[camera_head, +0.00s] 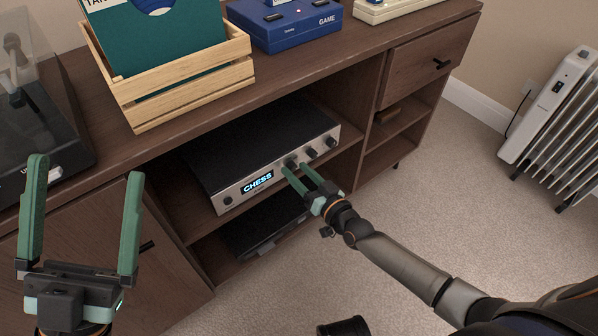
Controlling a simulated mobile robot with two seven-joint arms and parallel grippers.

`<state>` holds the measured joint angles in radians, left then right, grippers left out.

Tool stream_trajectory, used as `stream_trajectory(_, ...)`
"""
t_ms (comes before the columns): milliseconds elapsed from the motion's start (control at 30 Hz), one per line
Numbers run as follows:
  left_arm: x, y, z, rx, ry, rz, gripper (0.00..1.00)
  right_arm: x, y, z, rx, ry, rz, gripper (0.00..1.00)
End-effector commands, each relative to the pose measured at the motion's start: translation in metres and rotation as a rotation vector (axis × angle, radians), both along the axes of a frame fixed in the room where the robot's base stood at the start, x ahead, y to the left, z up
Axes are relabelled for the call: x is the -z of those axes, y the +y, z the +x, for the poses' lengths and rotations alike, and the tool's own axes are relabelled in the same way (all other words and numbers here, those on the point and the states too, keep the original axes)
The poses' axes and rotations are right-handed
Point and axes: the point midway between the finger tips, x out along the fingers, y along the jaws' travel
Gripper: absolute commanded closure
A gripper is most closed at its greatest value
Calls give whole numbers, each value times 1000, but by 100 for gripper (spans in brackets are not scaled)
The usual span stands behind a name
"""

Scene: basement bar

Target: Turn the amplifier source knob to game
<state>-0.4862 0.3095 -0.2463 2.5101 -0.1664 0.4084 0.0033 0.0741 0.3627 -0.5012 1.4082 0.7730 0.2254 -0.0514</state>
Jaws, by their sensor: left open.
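The amplifier (245,147), black on top with a silver front, sits on the cabinet's upper open shelf. Its lit display (258,182) reads CHESS. A dark knob (291,162) is on the front, right of the display; two more knobs (321,148) are further right. My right gripper (295,168) reaches the front from the lower right. Its green fingers are partly closed, with their tips at the knob nearest the display, and they hide part of it. My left gripper (88,170) is open and empty at the lower left, away from the amplifier.
On the cabinet top are a wooden crate (190,91) of records, a blue box marked GAME (297,30) and a turntable (35,110). A black device (262,224) lies on the shelf below. A white radiator (550,105) stands at the right; carpet in front is mostly clear.

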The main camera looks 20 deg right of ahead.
Motion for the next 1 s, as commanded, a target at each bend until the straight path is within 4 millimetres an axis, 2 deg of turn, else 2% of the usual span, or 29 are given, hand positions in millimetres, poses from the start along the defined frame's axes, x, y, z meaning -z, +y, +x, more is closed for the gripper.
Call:
stream_trajectory(233,-1,0,0,1,0,1,3,-1,-1,-1,0,-1,-1,43)
stream_trajectory(367,-7,0,0,-1,-2,4,3,-2,-4,-12,0,2,-3,43)
stream_trajectory(800,-38,2,-2,-34,-37,29,3,-7,-32,-96,0,2,-3,43)
stream_trajectory(1000,-42,4,-1,-48,-39,36,3,-7,-39,-116,1,1,-1,43)
